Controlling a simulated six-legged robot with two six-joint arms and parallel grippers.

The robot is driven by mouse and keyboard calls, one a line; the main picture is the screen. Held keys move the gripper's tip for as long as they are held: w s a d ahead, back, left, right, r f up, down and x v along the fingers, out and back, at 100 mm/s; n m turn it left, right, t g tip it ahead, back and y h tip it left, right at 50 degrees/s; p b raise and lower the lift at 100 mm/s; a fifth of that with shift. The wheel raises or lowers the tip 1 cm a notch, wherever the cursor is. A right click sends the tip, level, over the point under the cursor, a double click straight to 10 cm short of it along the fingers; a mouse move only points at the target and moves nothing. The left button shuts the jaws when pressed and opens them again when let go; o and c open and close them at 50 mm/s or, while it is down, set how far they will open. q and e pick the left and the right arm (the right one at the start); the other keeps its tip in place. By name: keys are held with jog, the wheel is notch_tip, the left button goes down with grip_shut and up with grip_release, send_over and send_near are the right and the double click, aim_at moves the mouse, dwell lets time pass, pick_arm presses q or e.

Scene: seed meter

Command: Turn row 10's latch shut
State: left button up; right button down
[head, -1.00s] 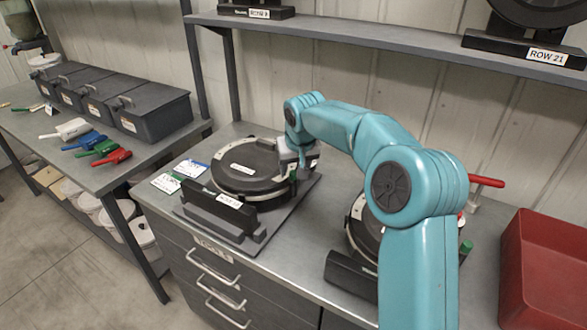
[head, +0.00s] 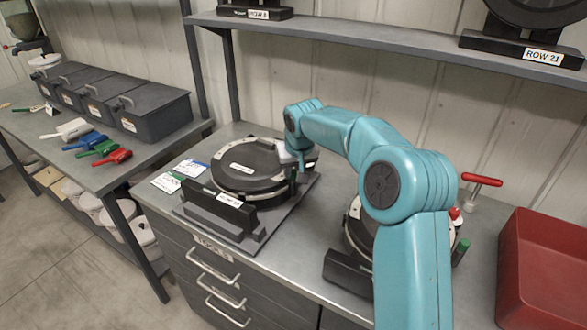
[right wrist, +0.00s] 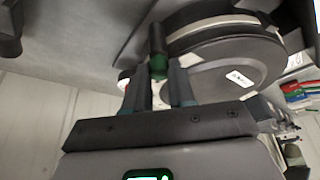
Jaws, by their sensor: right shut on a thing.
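A round dark seed meter (head: 245,168) with a pale rim lies in a stand on the metal bench in the head view. The stand's label is too small to read surely. My right gripper (head: 294,180) is low at the meter's right edge. In the right wrist view my two fingers (right wrist: 160,88) are shut around a dark latch handle (right wrist: 157,40) with a green part (right wrist: 158,66), beside the meter's round lid (right wrist: 225,82). In the head view my gripper mostly hides the handle. My left gripper is out of view.
A second meter (head: 357,228) stands to the right, partly behind my right arm, with a green-topped handle (head: 461,251). A red tray (head: 540,270) is at the far right. Cards (head: 167,182) lie left of the first meter. A shelf (head: 400,38) runs above.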

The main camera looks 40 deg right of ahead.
jog(key=shift+n, duration=0.3)
jog(key=n+y+p, duration=0.2)
jog(key=n, duration=0.2)
jog(key=shift+d+n, duration=0.1)
jog(key=shift+n, duration=0.2)
jog(key=n+y+p, duration=0.1)
jog(key=n, duration=0.1)
jog(key=n+y+p, duration=0.1)
jog(key=n+p, duration=0.1)
jog(key=n, duration=0.1)
jog(key=shift+d, duration=0.1)
jog(key=n+g+y+p, duration=0.1)
jog(key=n+p, duration=0.2)
jog(key=n, duration=0.1)
jog(key=shift+w+d+n, duration=0.1)
jog(key=shift+w+n, duration=0.05)
jog(key=shift+n, duration=0.25)
jog(key=shift+f+n+g+y+p, duration=0.1)
jog(key=shift+n+g+y+p, duration=0.35)
jog(key=shift+n+p, duration=0.7)
jog(key=shift+f+n+p, duration=0.1)
jog(key=shift+n+p, duration=0.15)
jog(key=shift+p, duration=0.05)
jog(key=c, duration=0.9)
grip_release()
jog(key=shift+w, duration=0.1)
jog(key=shift+c, duration=0.2)
